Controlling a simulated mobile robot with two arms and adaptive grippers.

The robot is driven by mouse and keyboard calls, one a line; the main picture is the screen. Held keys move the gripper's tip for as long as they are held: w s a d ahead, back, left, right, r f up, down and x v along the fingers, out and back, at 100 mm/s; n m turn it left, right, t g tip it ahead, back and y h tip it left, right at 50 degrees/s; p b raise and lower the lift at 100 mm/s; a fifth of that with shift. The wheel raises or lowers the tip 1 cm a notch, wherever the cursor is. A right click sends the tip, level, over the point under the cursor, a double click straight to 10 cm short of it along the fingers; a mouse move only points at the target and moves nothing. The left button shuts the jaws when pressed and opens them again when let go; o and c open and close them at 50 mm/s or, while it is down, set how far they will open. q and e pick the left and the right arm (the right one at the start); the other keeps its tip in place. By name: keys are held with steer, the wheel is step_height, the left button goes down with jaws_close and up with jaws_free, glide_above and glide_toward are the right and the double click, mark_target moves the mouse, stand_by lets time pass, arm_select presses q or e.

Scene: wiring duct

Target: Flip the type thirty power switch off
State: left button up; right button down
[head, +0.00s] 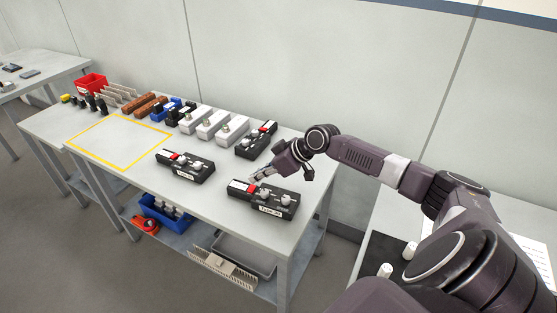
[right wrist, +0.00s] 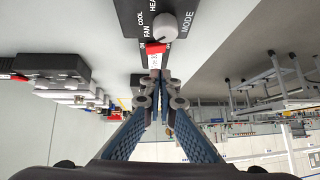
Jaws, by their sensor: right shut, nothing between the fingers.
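A black control box (head: 264,200) with a front label starting "Type" stands near the table's right front corner; its number is too small to read surely. It has a red switch (head: 252,189) and grey knobs. In the right wrist view the red switch (right wrist: 156,49) sits by "ON" and "FAN" lettering, below a grey knob (right wrist: 163,27) marked "MODE". My right gripper (head: 256,178) is shut and empty, just over the switch end of this box. Its fingertips (right wrist: 156,78) are close to the switch; I cannot tell whether they touch. My left gripper is not in view.
Two similar black boxes stand nearby, one to the left (head: 187,168) and one behind (head: 257,140). White units (head: 212,124) line the back of the table. A yellow-outlined area (head: 122,142) is empty. A second table (head: 390,213) is at the right.

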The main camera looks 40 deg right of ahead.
steer(key=shift+b+v, duration=0.55)
steer(key=shift+v, duration=0.3)
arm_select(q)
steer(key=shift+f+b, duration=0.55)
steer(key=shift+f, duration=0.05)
arm_select(e)
steer(key=a+v, duration=0.1)
steer(key=v, duration=0.7)
steer(key=shift+s+a+r, duration=0.2)
steer(key=shift+s, duration=0.3)
